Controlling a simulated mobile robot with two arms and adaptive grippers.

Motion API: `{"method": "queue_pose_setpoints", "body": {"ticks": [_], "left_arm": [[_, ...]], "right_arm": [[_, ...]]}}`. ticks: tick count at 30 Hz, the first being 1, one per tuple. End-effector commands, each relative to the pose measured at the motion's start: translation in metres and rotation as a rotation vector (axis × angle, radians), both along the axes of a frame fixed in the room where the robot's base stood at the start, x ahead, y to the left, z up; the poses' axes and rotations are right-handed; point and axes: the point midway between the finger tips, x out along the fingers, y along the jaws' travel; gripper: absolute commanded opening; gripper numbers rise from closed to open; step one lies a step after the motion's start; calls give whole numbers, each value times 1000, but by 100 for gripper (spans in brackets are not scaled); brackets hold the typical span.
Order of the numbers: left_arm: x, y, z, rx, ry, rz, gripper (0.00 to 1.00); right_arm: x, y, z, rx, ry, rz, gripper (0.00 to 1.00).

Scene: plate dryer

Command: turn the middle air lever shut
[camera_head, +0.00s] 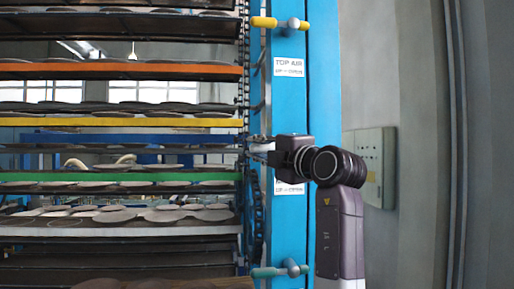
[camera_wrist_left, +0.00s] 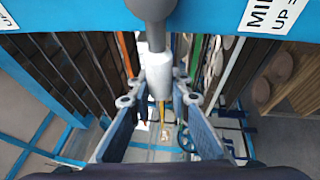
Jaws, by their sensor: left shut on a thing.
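My right gripper is in neither view.
The blue post (camera_head: 289,115) carries the top lever (camera_head: 264,22) with a yellow end, its "TOP AIR" label (camera_head: 289,67), and a teal lower lever (camera_head: 267,272). Dryer racks with round plates (camera_head: 120,215) stand left. A grey wall box (camera_head: 374,165) is at right.

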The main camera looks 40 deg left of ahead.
Motion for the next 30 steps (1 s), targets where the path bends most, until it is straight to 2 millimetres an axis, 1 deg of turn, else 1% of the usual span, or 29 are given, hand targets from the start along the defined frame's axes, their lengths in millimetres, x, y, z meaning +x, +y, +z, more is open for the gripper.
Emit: {"method": "queue_pose_setpoints", "body": {"ticks": [1,9,10,12,15,24,26,29,30], "left_arm": [[0,1,-3,-8,-2,2,0],[-1,1,-4,-11,-1,3,0],[-1,1,-4,-11,-1,3,20],[0,1,-4,-11,-1,3,28],[0,1,-3,-9,0,2,37],[-1,-2,-2,-5,-1,0,37],[-2,-7,-3,-4,-1,-1,37],[-5,-20,-5,-5,0,-2,37],[-7,-28,-6,-5,-1,-2,37]], "right_arm": [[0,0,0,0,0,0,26],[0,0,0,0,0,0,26],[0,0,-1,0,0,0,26],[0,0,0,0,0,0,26],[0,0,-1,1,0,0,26],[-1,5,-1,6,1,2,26],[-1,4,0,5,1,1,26],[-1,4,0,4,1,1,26],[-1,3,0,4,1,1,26]]}}
